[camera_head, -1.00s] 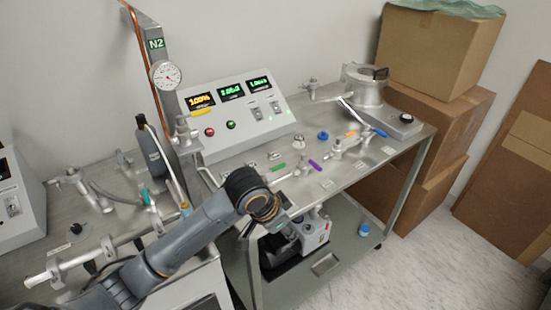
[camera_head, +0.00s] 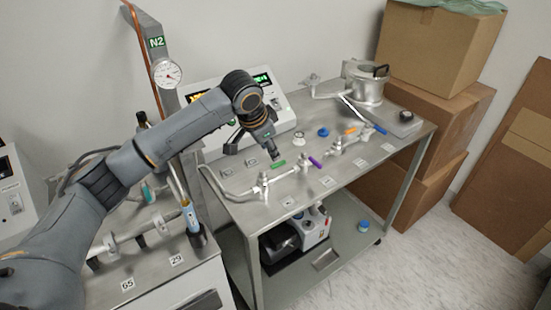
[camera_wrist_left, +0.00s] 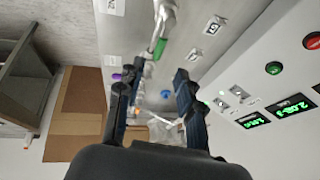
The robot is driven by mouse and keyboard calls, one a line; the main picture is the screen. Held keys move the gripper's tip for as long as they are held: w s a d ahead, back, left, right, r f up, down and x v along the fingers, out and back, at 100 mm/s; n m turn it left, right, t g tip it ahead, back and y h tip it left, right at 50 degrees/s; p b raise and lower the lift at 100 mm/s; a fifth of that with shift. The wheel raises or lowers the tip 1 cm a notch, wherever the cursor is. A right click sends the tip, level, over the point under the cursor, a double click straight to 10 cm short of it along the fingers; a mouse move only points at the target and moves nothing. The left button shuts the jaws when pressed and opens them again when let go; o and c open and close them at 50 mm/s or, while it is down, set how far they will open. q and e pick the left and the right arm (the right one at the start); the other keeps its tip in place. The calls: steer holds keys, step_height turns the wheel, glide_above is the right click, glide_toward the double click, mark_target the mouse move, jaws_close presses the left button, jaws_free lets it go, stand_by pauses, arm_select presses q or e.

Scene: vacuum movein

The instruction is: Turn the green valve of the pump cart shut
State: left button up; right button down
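The green valve handle (camera_head: 279,163) is a short bar on the metal pipework of the pump cart (camera_head: 330,195), near the middle of its top. The handle also shows in the left wrist view (camera_wrist_left: 159,48). My left gripper (camera_head: 254,151) is above the cart, between the control box and the pipework, with one fingertip close beside the green handle in the head view. In the left wrist view its fingers (camera_wrist_left: 158,70) are spread apart and hold nothing. The green handle lies just past the gap between the tips; I cannot tell whether they touch. My right gripper is not in view.
A purple handle (camera_head: 315,161) sits close right of the green one, with orange (camera_head: 350,131) and blue (camera_head: 380,130) handles farther right. The control box (camera_head: 283,105) stands behind. A blue knob (camera_head: 323,132) is nearby. Cardboard boxes (camera_head: 425,115) stand beyond the cart.

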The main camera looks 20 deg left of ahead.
mark_target(277, 164)
arm_select(q)
steer(key=p+x, duration=0.1)
steer(key=x, duration=0.7)
steer(key=shift+c, duration=0.3)
jaws_close()
